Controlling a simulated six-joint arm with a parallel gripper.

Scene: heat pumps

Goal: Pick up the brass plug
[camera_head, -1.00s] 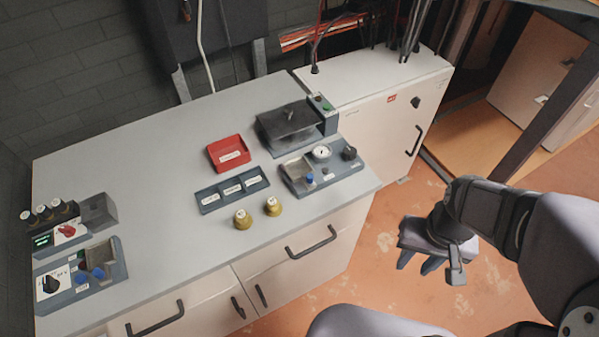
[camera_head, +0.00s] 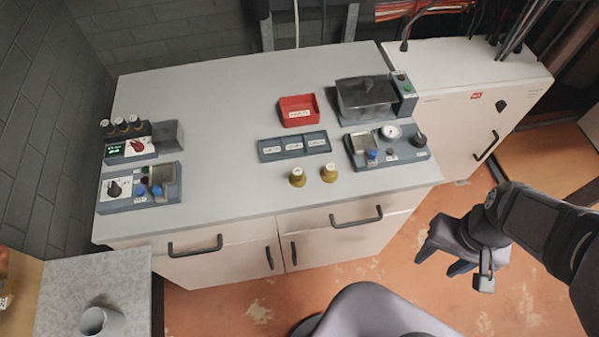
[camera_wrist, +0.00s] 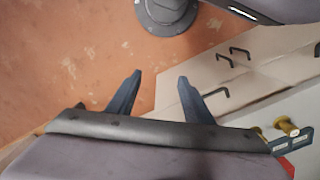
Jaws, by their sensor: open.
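Two small brass plugs stand upright near the front edge of the grey worktop in the head view, a left one (camera_head: 297,177) and a right one (camera_head: 329,173). I cannot tell which is the task's plug. Brass pieces also show at the right edge of the wrist view (camera_wrist: 287,126). My gripper (camera_head: 437,262) hangs over the orange floor, right of the counter and well apart from the plugs. In the wrist view its two fingers (camera_wrist: 160,77) are spread with nothing between them.
A labelled three-part tray (camera_head: 294,156) lies behind the plugs, with a red bin (camera_head: 299,112) beyond it. A gauge unit (camera_head: 388,160) stands to their right. Devices (camera_head: 140,187) occupy the worktop's left end. The worktop between is clear. Cabinet handles (camera_head: 357,217) stick out in front.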

